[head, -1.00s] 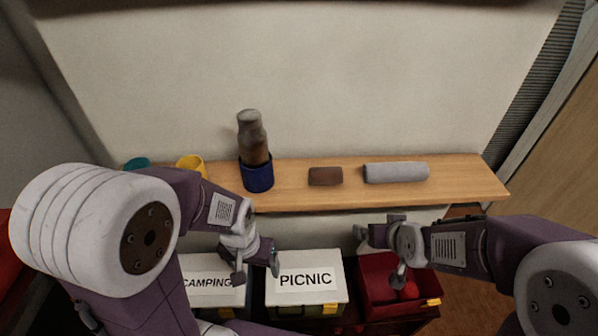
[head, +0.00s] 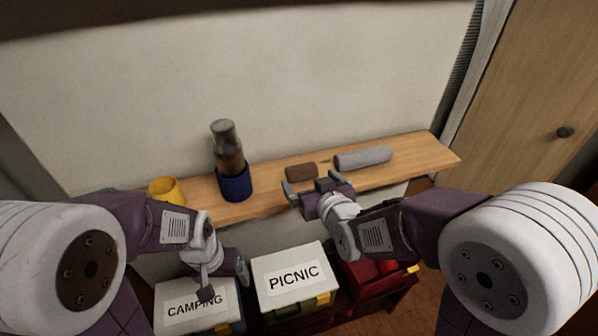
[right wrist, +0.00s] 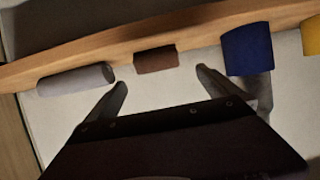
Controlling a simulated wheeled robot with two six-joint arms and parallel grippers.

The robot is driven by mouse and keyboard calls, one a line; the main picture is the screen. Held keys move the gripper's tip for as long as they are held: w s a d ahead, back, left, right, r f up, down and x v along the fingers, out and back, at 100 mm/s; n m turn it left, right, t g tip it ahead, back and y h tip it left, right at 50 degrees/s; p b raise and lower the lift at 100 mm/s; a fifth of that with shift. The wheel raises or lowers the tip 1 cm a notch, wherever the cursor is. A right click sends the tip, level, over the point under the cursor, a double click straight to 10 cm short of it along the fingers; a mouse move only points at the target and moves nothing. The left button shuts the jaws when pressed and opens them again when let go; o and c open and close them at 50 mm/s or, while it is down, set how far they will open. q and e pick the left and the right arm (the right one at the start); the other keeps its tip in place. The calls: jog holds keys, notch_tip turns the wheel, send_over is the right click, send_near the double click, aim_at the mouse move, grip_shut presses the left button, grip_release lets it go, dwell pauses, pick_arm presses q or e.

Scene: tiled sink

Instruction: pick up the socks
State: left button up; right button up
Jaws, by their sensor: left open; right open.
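Nothing is plainly recognisable as socks. A grey roll (head: 362,158) and a small brown block-like item (head: 301,171) lie on the wooden shelf; I cannot tell if either is the socks. My right gripper (head: 314,186) is open and empty at the shelf's front edge, just in front of the brown item. In the right wrist view the brown item (right wrist: 156,60) shows beyond and between the open fingers (right wrist: 162,82), apart from them. The grey roll (right wrist: 76,80) is left of them there. My left gripper (head: 224,280) is open and empty, low by the boxes.
A dark blue cup (head: 235,183) with a brown-grey bottle (head: 228,145) in it and a yellow cup (head: 165,191) stand left on the shelf (head: 425,155). Below are a CAMPING box (head: 192,307), a PICNIC box (head: 291,271) and a red box (head: 366,284).

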aim_at(304, 173)
jog(key=x, duration=0.3)
jog(key=shift+w+d+f+p, duration=0.1)
jog(key=shift+d+f+p, duration=0.05)
jog(key=shift+d+p, duration=0.15)
jog(key=shift+w+a+f, duration=0.2)
jog(key=shift+w, duration=0.2)
jog(key=shift+w+a, duration=0.15)
jog(key=shift+w, duration=0.1)
jog(key=p+x, duration=0.1)
jog(key=x, duration=0.3)
jog(key=shift+s+f, duration=0.1)
jog(key=shift+w+f, duration=0.25)
jog(key=shift+w, duration=0.15)
jog(key=shift+s+r, duration=0.1)
jog(key=shift+s, duration=0.05)
jog(key=c, duration=0.3)
jog(key=shift+s, duration=0.1)
jog(key=c, duration=1.1)
